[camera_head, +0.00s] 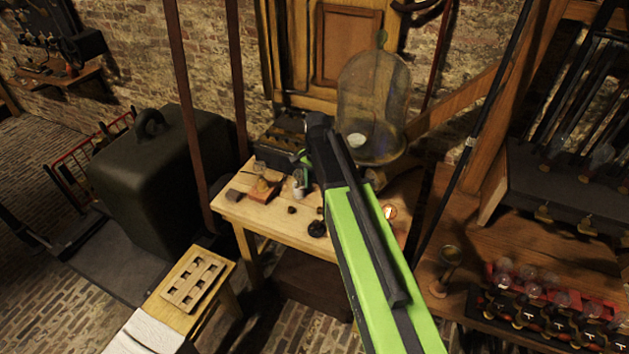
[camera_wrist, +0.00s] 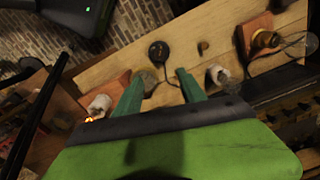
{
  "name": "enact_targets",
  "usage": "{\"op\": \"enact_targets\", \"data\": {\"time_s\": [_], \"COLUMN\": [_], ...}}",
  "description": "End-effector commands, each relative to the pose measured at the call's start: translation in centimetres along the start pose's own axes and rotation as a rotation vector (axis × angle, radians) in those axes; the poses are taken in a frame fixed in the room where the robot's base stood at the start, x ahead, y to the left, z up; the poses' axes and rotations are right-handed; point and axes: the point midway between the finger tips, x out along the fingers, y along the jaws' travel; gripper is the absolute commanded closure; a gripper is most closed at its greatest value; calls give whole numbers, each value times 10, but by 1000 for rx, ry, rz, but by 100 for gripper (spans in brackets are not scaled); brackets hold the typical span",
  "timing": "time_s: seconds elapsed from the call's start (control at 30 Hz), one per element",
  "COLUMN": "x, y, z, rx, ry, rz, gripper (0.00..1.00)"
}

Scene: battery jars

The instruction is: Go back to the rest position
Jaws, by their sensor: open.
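My green and black arm reaches up from the lower right in the head view. My gripper (camera_head: 302,158) is over the back part of a small wooden table (camera_head: 262,219). In the wrist view my gripper (camera_wrist: 159,78) has its two green fingers apart, with nothing clearly held between them. A small pale jar (camera_head: 300,186) stands just below the gripper in the head view. A round dark disc with a wire (camera_wrist: 158,51) lies beyond the fingertips in the wrist view. My arm hides part of the table.
A glass bell jar (camera_head: 372,95) stands close behind my arm. A wooden piece with a dark fitting (camera_head: 262,188) lies on the table. A rack of bulbs (camera_head: 530,300) is at the lower right. A wooden block with slots (camera_head: 194,283) rests on a low bench at lower left.

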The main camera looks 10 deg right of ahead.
Motion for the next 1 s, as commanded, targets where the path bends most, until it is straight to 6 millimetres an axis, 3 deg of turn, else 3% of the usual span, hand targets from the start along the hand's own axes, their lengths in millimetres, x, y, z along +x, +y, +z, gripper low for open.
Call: {"op": "enact_targets", "data": {"time_s": [0.17,0.27,0.4,0.57,0.7,0.83,1.0], "x": [0,12,40,61,59,59,58], "y": [0,0,30,81,111,111,110], "z": [0,0,25,67,92,93,92], "rx": [0,0,-19,-297,-634,-821,-875], "ry": [0,0,0,0,0,0,-1], "rz": [0,0,0,1,1,2,2], "gripper": [52,52,52,52,52,52,52]}}
